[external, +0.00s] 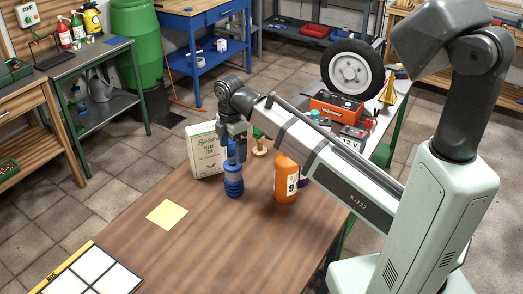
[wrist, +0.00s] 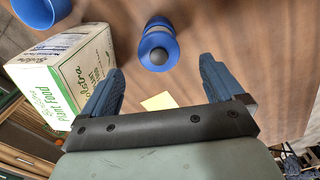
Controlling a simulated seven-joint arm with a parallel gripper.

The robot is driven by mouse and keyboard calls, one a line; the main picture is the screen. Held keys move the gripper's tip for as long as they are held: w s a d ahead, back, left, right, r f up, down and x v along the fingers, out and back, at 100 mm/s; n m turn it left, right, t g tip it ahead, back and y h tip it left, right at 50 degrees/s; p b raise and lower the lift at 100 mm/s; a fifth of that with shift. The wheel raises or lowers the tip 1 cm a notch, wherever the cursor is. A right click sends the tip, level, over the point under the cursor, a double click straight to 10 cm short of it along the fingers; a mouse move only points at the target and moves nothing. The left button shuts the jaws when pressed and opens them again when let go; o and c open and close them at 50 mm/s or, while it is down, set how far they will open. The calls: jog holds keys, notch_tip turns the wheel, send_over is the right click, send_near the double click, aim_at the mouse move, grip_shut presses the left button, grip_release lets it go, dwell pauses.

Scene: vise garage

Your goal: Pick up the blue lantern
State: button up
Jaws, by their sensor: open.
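The blue lantern (external: 233,182) stands upright on the wooden table, just below my gripper in the external view. In the wrist view the lantern (wrist: 158,48) is seen from above, with a blue body, a pale band and a dark round top. It lies beyond the fingertips, roughly between their lines. My gripper (external: 231,156) points down over the lantern. Its two blue fingers are spread wide and empty in the wrist view (wrist: 158,75). The exact gap between fingertips and lantern is hard to judge.
A plant food box (external: 206,151) stands close left of the lantern; it also shows in the wrist view (wrist: 70,75). An orange bottle (external: 286,180) stands to the right. A yellow sheet (external: 167,214) lies flat in front. The table's front middle is clear.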

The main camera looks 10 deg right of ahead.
aim_at(232, 163)
jog(key=shift+a+f, duration=0.1)
jog(key=shift+f, duration=4.85)
jog(key=shift+c, duration=0.2)
jog(key=c, duration=1.3)
jog(key=shift+o, duration=0.2)
jog(key=shift+r, duration=0.2)
